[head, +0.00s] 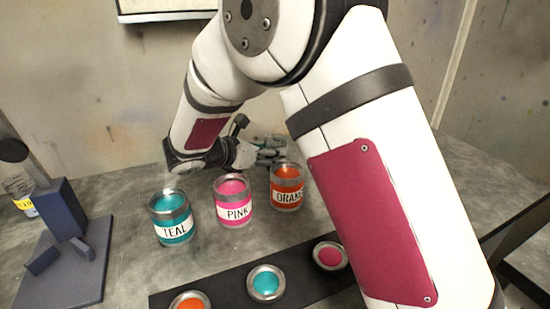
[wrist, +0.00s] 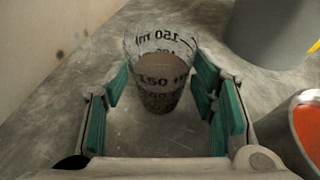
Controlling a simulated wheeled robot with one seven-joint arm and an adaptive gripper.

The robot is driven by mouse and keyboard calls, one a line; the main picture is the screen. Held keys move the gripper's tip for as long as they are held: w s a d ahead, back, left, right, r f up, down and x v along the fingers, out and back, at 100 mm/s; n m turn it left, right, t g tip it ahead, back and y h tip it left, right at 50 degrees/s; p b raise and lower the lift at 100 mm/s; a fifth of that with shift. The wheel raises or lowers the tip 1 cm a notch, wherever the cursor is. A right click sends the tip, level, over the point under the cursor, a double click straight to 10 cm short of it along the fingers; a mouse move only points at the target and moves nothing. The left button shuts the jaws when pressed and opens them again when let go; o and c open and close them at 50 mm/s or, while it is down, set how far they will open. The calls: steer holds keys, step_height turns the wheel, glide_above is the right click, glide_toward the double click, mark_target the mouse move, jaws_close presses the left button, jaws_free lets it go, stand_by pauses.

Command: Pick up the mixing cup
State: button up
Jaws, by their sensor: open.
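The mixing cup (wrist: 161,75) is a clear cup with black millilitre markings, standing upright on the grey table in the wrist view. My gripper (wrist: 162,93) is open, with its green-padded fingers on either side of the cup's lower part. In the head view my gripper (head: 268,150) is low over the table behind the paint cans, and I cannot make out the cup there.
Paint cans labelled teal (head: 173,222), pink (head: 233,204) and orange (head: 286,190) stand in front of my gripper. A dark strip (head: 225,293) holds colored lids or pots. A blue stand (head: 65,262) is at left. In the wrist view, a grey container (wrist: 268,32) stands right of the cup.

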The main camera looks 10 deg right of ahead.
steer(key=shift+b+x, duration=0.4)
steer(key=shift+x, duration=2.6)
steer(key=shift+c, duration=0.4)
steer(key=c, duration=1)
steer(key=shift+c, duration=0.4)
